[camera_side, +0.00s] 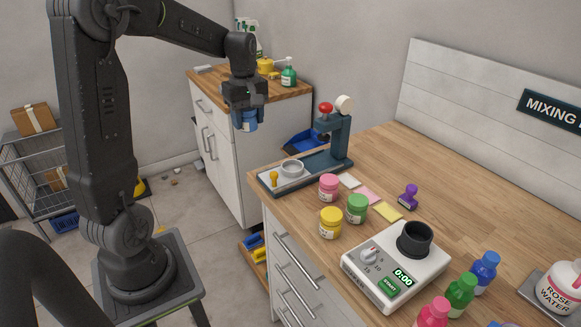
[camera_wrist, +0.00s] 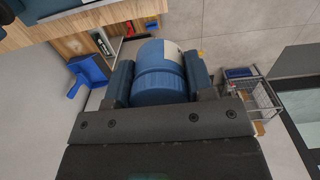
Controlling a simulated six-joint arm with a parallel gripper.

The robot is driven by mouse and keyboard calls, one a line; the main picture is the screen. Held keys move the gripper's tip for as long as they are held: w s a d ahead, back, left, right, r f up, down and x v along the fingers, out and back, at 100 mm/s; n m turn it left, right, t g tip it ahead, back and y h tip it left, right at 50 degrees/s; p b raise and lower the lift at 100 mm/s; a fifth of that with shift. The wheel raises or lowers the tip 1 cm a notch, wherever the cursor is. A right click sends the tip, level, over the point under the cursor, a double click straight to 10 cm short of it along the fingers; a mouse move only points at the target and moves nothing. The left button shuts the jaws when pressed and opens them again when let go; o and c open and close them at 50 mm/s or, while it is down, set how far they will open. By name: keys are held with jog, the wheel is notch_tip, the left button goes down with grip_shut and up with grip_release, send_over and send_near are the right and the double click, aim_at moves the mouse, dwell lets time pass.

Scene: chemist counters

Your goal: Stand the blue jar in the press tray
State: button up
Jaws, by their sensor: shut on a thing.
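My gripper (camera_side: 246,104) is shut on the blue jar (camera_side: 247,121) and holds it in the air, left of the near counter and in front of the rear cabinet. In the wrist view the blue jar (camera_wrist: 159,72) sits between the two fingers of my gripper (camera_wrist: 159,80), with a pale label on its side. The press tray (camera_side: 267,179) is the grey base of the dark blue press at the counter's left end.
The press column (camera_side: 338,140) with a red knob rises at the tray's rear. Pink (camera_side: 329,187), green (camera_side: 357,208) and yellow (camera_side: 330,222) jars stand close to the tray's right.

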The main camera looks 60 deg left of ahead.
send_over(292, 170)
notch_tip(292, 170, down, 7)
jog(key=shift+a+r, duration=0.1)
jog(key=shift+r, duration=0.05)
jog(key=shift+f, duration=2.05)
jog(key=shift+f, duration=0.1)
